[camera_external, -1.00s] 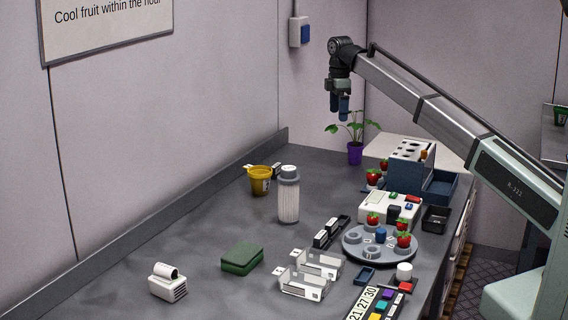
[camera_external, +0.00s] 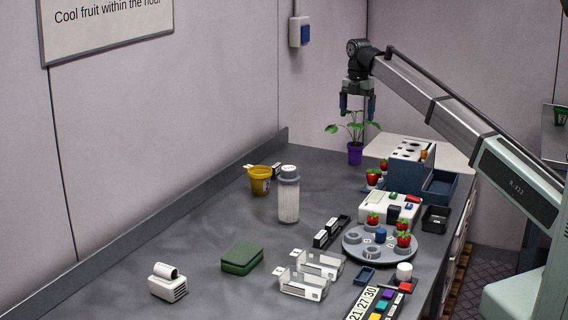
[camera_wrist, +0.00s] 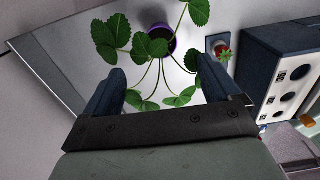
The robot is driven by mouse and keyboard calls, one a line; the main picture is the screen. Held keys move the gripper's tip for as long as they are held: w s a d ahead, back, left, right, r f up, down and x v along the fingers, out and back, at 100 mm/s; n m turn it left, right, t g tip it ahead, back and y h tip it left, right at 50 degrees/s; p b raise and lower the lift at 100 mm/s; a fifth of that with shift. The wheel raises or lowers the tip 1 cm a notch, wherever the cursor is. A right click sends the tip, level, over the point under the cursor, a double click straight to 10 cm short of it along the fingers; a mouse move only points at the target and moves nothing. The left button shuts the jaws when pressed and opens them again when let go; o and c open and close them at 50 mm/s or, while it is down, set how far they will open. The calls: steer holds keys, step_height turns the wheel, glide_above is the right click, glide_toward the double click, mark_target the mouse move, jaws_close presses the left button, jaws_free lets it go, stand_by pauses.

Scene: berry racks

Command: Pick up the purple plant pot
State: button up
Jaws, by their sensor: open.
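The purple plant pot (camera_external: 355,154) stands upright at the far end of the bench, with a green leafy plant (camera_external: 352,128) growing from it. In the wrist view the pot's purple rim (camera_wrist: 172,42) shows beyond the fingers, partly hidden by leaves (camera_wrist: 148,46). My gripper (camera_external: 357,108) is open and empty, above the plant with its fingers pointing down. In the wrist view my gripper (camera_wrist: 168,78) has its two blue fingers spread apart, with leaves and stems showing between and beyond them.
A grey and blue rack (camera_external: 410,160) stands right of the pot, with a strawberry (camera_external: 373,177) in front of it. A yellow tub (camera_external: 260,180) and a clear ribbed canister (camera_external: 288,200) stand to the left. The bench between the pot and canister is mostly clear.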

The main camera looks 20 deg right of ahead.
mark_target(355, 144)
step_height(355, 144, down, 14)
steer(key=shift+s+a+r, duration=0.1)
steer(key=shift+s, duration=0.05)
stand_by(0.7)
steer(key=shift+c, duration=0.2)
steer(key=c, duration=1.1)
steer(key=shift+c, duration=0.2)
